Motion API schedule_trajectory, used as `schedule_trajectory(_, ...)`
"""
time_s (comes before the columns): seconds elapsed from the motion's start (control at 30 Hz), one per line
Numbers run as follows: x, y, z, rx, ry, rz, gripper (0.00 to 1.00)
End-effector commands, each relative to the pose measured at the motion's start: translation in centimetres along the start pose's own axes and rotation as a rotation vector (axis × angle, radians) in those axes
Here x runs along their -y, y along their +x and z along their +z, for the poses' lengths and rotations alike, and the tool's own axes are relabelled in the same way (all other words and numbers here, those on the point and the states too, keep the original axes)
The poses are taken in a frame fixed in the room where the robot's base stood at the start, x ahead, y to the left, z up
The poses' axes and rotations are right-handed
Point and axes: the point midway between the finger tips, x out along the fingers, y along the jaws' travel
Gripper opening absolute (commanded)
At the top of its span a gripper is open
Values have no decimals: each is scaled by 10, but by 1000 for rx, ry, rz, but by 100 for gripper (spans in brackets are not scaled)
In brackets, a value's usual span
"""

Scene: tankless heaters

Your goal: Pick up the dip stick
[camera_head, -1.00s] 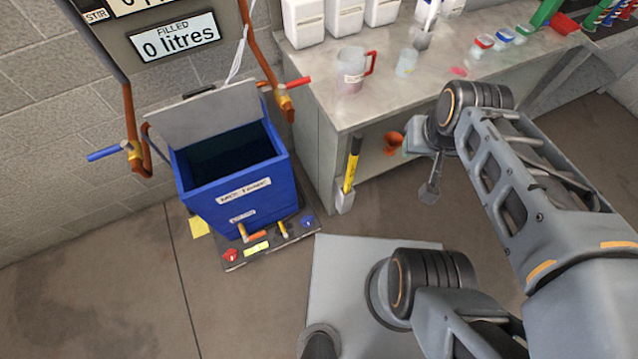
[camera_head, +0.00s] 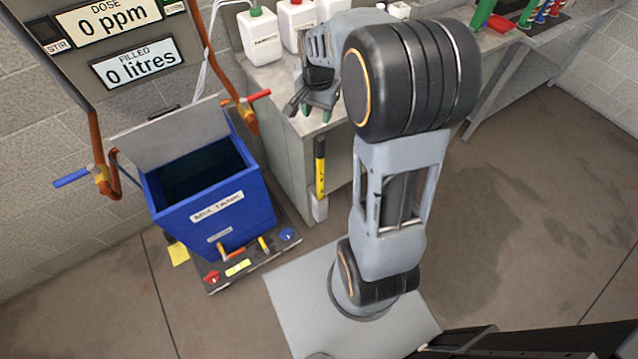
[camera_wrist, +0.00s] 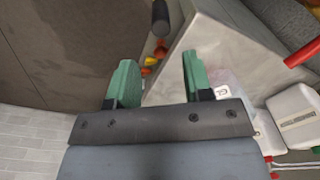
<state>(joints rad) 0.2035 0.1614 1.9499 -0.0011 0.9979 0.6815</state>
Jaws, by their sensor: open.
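A yellow and black stick with a pale lower end (camera_head: 319,178), which looks like the dip stick, stands upright against the front of the bench in the head view, right of the blue tank. My gripper (camera_head: 316,112) is above it, over the bench's front edge, fingers pointing down. It is open and empty. In the wrist view my gripper (camera_wrist: 158,82) shows two green fingertips well apart, with the bench corner and floor beyond. Small orange and yellow shapes show between the fingers; I cannot tell whether the stick is among them.
The blue tank (camera_head: 222,212) with its lid raised stands left of the bench (camera_head: 275,100). White containers (camera_head: 260,35) stand at the bench's back. A display panel (camera_head: 115,40) hangs at upper left. My arm hides much of the bench top. Floor (camera_head: 520,220) on the right is clear.

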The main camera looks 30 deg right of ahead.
Motion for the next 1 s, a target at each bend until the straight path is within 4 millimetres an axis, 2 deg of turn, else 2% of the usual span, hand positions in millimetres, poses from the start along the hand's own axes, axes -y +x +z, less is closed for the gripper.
schedule_trajectory(0.17, 2, 26, -16, 25, 89, 23, 46)
schedule_trajectory(0.5, 1, 84, -16, 27, 102, 25, 46)
schedule_trajectory(0.63, 0, 97, -16, 27, 102, 25, 46)
schedule_trajectory(0.87, 0, 109, -15, 27, 101, 25, 46)
schedule_trajectory(1.0, -2, 128, -16, 28, 101, 26, 46)
